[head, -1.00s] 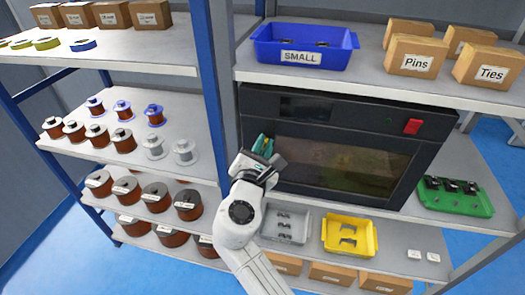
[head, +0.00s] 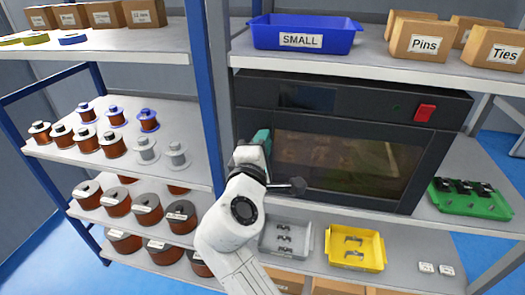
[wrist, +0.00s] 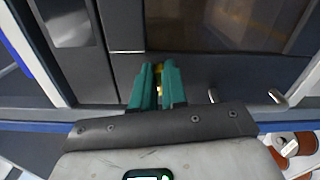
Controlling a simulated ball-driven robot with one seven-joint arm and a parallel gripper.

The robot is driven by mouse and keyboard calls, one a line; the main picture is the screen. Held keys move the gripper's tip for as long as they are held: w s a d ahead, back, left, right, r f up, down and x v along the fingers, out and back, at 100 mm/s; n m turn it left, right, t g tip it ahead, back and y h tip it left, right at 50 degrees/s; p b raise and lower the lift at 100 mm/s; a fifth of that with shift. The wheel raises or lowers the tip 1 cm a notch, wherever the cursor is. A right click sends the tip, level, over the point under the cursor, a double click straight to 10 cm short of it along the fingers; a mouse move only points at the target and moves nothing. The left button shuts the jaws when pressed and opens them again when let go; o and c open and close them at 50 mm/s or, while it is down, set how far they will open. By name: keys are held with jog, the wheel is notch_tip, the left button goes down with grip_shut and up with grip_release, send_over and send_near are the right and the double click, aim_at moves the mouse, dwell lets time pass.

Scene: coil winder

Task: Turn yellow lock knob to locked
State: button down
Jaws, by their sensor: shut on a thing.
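The yellow lock knob (wrist: 158,71) shows only as a small yellow patch between the teal fingers in the wrist view. My gripper (wrist: 158,68) is shut on it, at the front of the dark machine. In the head view my gripper (head: 262,138) is at the left side of the machine front (head: 330,205), beside the window (head: 345,160). The knob is hidden there behind the fingers and wrist. I cannot tell the knob's angle or any lock marking.
A red switch (head: 425,112) is at the machine's upper right. A blue SMALL bin (head: 345,38) stands on the shelf above. A grey tray (head: 265,240) and a yellow tray (head: 376,262) are below. A blue post (head: 208,90) stands close on the left.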

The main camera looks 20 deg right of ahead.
jog(key=shift+f+m+b, duration=0.15)
jog(key=shift+m+b, duration=0.6)
jog(key=shift+m, duration=0.35)
jog(key=c, duration=1.2)
grip_release()
jog(key=shift+o, duration=0.2)
jog(key=shift+s, duration=0.1)
jog(key=b+v, duration=0.1)
jog(key=v, duration=0.9)
jog(key=shift+s+a, duration=0.2)
jog(key=shift+s, duration=0.05)
